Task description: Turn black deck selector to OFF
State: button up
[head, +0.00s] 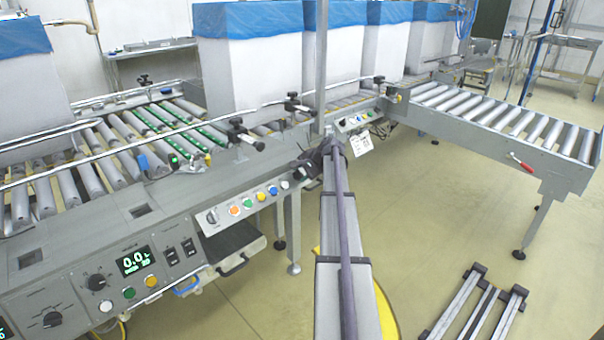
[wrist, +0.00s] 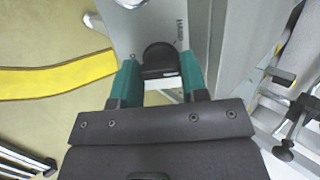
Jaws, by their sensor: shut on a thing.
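In the wrist view, a round black selector knob (wrist: 158,56) sits on a grey panel (wrist: 143,22) with partly readable dark lettering beside it. My gripper (wrist: 160,75) has its two teal fingers on either side of the knob and is shut on it. In the head view my gripper (head: 322,154) is at the conveyor's side, at the far end of my arm. The arm and gripper hide the knob there. The knob's pointer and position marks cannot be read.
A button panel (head: 247,204) and a larger control panel with a lit display (head: 135,261) lie to the left. A button strip (head: 352,122) is just right of my gripper. White boxes with blue liners (head: 255,60) stand on the rollers. Open floor (head: 430,215) lies to the right.

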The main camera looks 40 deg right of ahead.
jog(key=o, duration=0.6)
jog(key=shift+o, duration=0.2)
jog(key=shift+r, duration=0.1)
jog(key=p+v, duration=0.8)
jog(key=v, duration=0.2)
jog(key=shift+s+r, duration=0.2)
jog(key=shift+s, duration=0.1)
jog(key=shift+d, duration=0.1)
